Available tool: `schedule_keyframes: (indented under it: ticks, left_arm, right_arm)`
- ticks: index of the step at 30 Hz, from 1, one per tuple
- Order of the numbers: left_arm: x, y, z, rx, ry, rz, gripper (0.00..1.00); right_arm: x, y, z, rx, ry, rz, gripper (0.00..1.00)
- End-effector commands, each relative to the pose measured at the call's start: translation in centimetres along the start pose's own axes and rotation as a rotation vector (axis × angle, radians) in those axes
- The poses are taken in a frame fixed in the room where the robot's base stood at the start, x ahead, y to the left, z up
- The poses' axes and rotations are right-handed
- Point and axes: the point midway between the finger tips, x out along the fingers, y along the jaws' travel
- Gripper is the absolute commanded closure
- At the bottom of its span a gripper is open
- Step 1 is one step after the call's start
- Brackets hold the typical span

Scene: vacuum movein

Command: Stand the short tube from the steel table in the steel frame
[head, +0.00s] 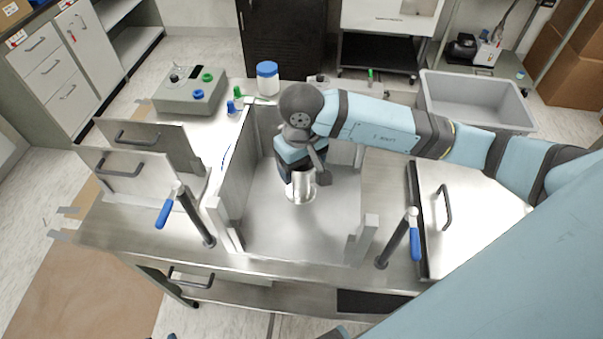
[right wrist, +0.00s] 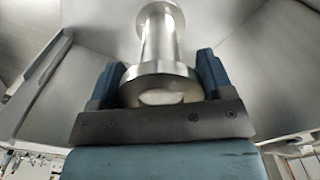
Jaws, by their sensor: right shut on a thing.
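The short tube (head: 301,186) is shiny steel with a wide flange at each end. My right gripper (head: 290,182) is shut on it, inside the walled steel bay in the middle of the table. In the right wrist view the tube (right wrist: 160,38) sits between the two dark blue fingers of the gripper (right wrist: 160,78), held near its closer flange. The bay, which I take to be the steel frame (head: 230,192), has upright walls and a bare floor. I cannot tell whether the tube touches the floor. My left gripper is not seen.
Clamps with blue handles stand at the front left (head: 166,212) and front right (head: 415,243). Handled panels (head: 125,170) stand at the left, and a handled lid (head: 470,222) lies at the right. A control box (head: 190,94), a blue-capped jar (head: 267,79) and a grey bin (head: 475,100) are behind.

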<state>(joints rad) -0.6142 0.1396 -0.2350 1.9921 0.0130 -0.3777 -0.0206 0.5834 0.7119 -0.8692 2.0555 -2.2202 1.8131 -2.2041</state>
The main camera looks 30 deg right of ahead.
Motion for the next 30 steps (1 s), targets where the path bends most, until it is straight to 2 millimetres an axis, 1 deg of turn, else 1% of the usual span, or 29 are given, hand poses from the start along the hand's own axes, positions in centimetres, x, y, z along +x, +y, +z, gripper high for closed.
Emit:
schedule_keyframes:
  ticks: [5,9,12,19,24,25,28,30]
  left_arm:
    - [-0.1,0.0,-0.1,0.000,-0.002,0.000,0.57]
    - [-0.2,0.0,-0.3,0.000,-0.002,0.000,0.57]
    - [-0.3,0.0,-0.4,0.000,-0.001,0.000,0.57]
    - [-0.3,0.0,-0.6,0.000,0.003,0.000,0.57]
    - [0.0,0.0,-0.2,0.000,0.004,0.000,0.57]
    - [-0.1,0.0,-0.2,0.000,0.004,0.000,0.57]
    - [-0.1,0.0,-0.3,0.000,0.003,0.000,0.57]
    - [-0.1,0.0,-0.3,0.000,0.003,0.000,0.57]
  right_arm:
    - [0.9,0.0,0.0,0.001,0.000,0.000,0.79]
    - [2.8,0.0,0.0,0.001,-0.002,-0.001,0.79]
    - [3.8,0.0,0.0,0.001,0.002,-0.001,0.79]
    - [3.9,0.0,-0.1,0.000,0.004,0.000,0.79]
    - [4.3,0.0,-0.1,0.000,0.004,0.001,0.79]
    - [4.4,0.0,0.0,0.000,0.001,0.001,0.24]
    - [4.3,0.0,0.0,0.000,0.001,0.001,0.01]
    - [4.3,0.0,0.0,0.000,0.001,0.001,0.01]
